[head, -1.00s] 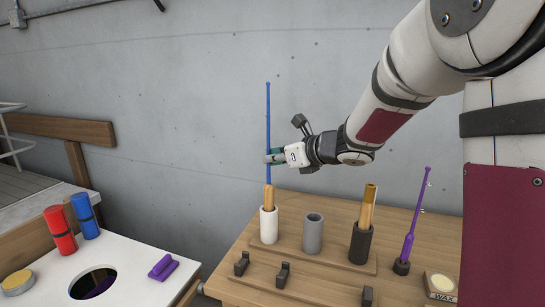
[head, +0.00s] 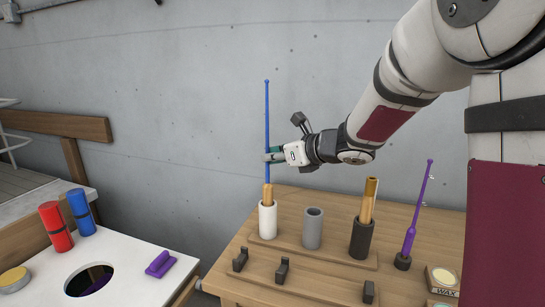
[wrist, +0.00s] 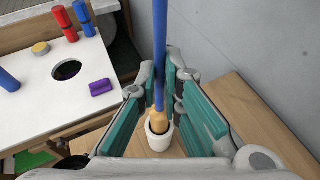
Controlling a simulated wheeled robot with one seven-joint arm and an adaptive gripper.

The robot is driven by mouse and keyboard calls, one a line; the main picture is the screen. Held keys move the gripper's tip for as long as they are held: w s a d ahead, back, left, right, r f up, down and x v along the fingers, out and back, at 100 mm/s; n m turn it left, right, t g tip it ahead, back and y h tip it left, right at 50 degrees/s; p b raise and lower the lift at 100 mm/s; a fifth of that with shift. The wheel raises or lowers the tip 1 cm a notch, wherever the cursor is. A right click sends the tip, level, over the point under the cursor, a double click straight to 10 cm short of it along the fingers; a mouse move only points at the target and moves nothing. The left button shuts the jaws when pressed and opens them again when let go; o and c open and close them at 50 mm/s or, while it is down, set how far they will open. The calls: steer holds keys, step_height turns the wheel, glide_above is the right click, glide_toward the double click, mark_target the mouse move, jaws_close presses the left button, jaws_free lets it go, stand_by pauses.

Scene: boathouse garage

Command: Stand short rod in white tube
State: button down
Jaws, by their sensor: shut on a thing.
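The blue rod (head: 267,120) stands upright with its cork handle (head: 268,190) partly inside the white tube (head: 268,223). The upper part of the cork shows above the tube's rim; its lower end is hidden inside. My gripper (head: 273,155) is shut on the blue shaft, well above the cork. The wrist view shows the rod (wrist: 160,50) between my green-padded fingers (wrist: 160,95). There the cork (wrist: 158,122) sits within the mouth of the white tube (wrist: 160,142).
An empty grey tube (head: 312,230) and a black tube (head: 360,242) holding a cork-handled piece (head: 368,198) stand to the right. A purple rod (head: 414,213) and a wax tin (head: 443,278) are farther right. Black rests (head: 282,268) line the front. A white table (head: 130,265) is at left.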

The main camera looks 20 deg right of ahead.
steer(key=shift+f, duration=0.2)
steer(key=c, duration=1.7)
jaws_free()
steer(key=shift+o, duration=0.2)
steer(key=v, duration=1.2)
